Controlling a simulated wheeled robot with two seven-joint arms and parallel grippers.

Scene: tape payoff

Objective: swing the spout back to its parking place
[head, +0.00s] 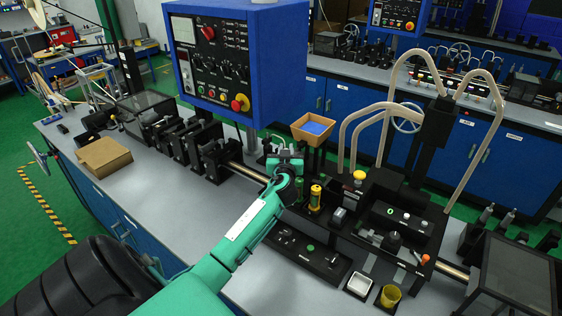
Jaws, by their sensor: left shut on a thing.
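My left arm reaches in from the bottom, and its teal gripper (285,160) is at the machine line in the middle of the head view. It is shut on a small part, which I take to be the spout; the jaws and wrist hide most of it, so its shape and direction cannot be told. A yellow-green cylinder (315,198) stands upright just right of the gripper. My right gripper is not in view.
A blue control cabinet (240,60) hangs above and behind the gripper. An orange-tan bin (312,130) stands behind it. Beige curved tubes (345,135) rise to the right. A cardboard box (104,156) lies on the left bench. The grey bench front (180,215) is clear.

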